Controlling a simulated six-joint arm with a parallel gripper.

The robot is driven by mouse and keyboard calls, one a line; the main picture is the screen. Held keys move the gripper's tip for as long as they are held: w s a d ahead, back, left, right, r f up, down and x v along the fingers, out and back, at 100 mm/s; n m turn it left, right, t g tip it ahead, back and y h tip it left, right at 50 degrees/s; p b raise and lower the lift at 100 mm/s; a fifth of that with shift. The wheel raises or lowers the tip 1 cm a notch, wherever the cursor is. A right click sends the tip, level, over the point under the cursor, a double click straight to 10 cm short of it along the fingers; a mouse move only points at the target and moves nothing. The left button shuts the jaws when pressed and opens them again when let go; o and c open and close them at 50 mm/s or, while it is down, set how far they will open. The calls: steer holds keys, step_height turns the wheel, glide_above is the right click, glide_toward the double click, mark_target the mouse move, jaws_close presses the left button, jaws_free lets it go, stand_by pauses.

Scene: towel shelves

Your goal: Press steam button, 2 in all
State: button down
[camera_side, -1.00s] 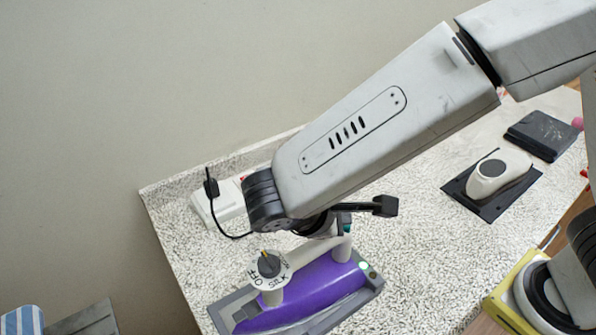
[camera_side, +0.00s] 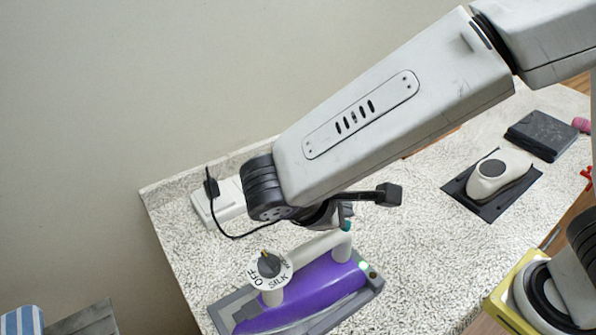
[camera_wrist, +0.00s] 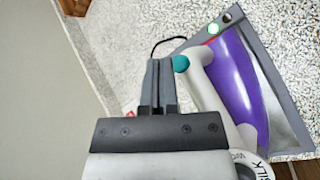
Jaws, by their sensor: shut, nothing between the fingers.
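A purple iron (camera_side: 315,291) with a white handle rests on a grey tray (camera_side: 222,312). A round dial (camera_side: 270,267) marked OFF and SILK sits at the handle's front end. A teal steam button (camera_side: 347,225) is at the other end of the handle; it also shows in the wrist view (camera_wrist: 181,64). My gripper (camera_wrist: 159,62) is shut and empty, its fingertips close beside the button in that view. In the side view my gripper is largely hidden by the wrist, above the handle; I cannot see contact with the button.
A green light (camera_side: 365,266) glows on the tray's corner. A white power strip (camera_side: 228,200) with a black plug (camera_side: 211,187) stands behind. A white device (camera_side: 492,175) on a black mat and a dark box (camera_side: 542,136) lie to the right. The countertop between is clear.

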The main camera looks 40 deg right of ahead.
steer(key=shift+r, duration=2.5)
steer(key=d+f+m+y, duration=0.4)
steer(key=d+f+m, duration=0.1)
steer(key=d, duration=0.5)
steer(key=s+d+f+m+t+y, duration=0.1)
steer(key=d+f+m+y, duration=0.4)
steer(key=d+f, duration=0.2)
steer(key=shift+d+t, duration=0.3)
steer(key=shift+d, duration=1.05)
